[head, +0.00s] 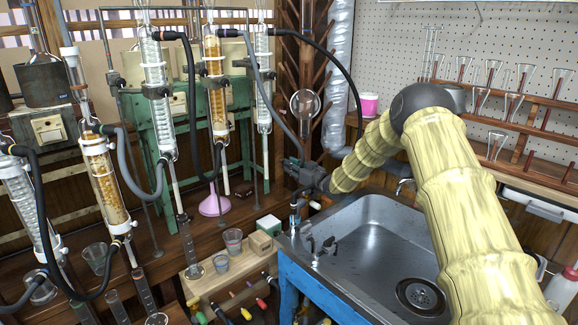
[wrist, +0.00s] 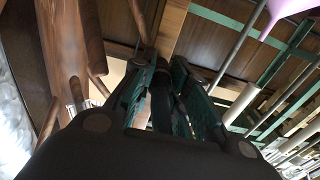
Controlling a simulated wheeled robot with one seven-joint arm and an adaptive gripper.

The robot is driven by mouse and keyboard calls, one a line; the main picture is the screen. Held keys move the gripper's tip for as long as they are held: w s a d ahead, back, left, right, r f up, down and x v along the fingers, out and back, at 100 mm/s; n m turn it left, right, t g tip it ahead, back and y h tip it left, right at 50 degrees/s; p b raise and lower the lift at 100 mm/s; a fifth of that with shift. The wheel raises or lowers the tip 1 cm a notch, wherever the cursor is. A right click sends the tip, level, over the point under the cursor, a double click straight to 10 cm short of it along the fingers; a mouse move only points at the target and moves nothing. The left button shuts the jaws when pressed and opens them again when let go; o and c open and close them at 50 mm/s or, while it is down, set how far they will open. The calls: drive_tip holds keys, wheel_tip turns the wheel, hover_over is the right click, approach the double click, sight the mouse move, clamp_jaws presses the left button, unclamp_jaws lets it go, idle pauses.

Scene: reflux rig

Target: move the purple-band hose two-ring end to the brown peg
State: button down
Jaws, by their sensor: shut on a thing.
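My gripper (head: 300,174) is at the far left corner of the sink, in front of the wooden drying rack. In the wrist view its two fingers (wrist: 166,88) are closed on a dark, hose-like piece (wrist: 160,103). Neither a purple band nor rings can be made out on it. A black hose (head: 335,68) arcs from the top of the right-hand condenser down behind my arm. A grey hose (head: 272,105) hangs down toward my gripper. Brown wooden pegs (wrist: 98,82) stick out from a post in the wrist view; I cannot tell which is the brown peg.
The steel sink (head: 375,235) lies right of my gripper. Glass condensers (head: 155,80) with hoses stand at the left on a dark bench. A round flask (head: 305,103) hangs just above my gripper. Beakers (head: 233,240) and a small box (head: 260,243) stand in front.

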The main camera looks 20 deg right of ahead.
drive_tip(key=shift+w+a, duration=0.1)
drive_tip(key=shift+w, duration=0.15)
idle(0.4)
drive_tip(key=c, duration=1.3)
unclamp_jaws()
drive_tip(key=shift+s, duration=0.1)
